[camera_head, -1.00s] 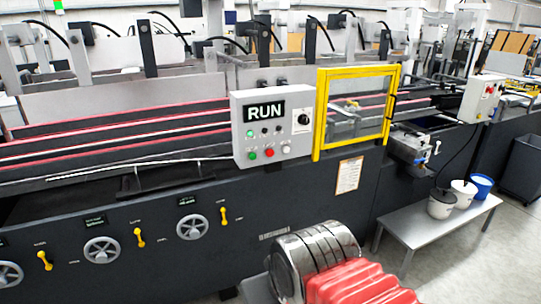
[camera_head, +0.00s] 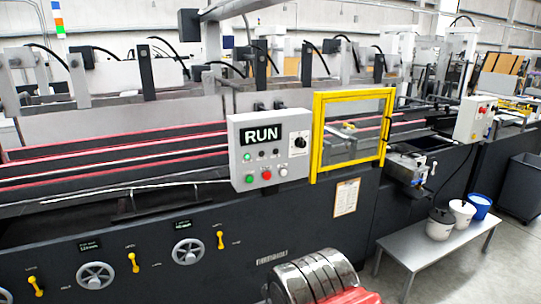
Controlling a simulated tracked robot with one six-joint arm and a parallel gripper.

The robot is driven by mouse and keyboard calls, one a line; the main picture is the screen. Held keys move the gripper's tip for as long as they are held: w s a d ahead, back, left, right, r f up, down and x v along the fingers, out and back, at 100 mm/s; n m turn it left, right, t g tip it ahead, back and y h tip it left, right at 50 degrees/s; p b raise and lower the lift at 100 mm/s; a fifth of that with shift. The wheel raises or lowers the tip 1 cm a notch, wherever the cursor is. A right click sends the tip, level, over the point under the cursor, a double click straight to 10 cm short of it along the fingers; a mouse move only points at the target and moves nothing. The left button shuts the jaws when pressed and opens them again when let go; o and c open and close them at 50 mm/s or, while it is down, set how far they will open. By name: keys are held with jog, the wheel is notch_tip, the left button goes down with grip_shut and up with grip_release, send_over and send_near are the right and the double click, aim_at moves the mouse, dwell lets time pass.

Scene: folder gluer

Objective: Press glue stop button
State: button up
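A light grey control box (camera_head: 240,181) with a lit RUN display (camera_head: 261,136) is on the front of the dark machine, left of centre. A red button (camera_head: 267,174) sits in its lower row between a green and a white one. A second, smaller grey box (camera_head: 467,121) stands farther right, with small red buttons (camera_head: 484,110) on it. The lettering by the buttons is too small to read, so I cannot tell which one is glue stop. My gripper is not in view, and nothing is seen touching either box.
A yellow-framed guard door (camera_head: 317,137) stands beside the control box. A grey bench (camera_head: 402,247) with several buckets is in front at the right. Handwheels (camera_head: 95,275) and yellow levers line the machine front. A chrome and red ribbed object (camera_head: 312,280) fills the bottom centre.

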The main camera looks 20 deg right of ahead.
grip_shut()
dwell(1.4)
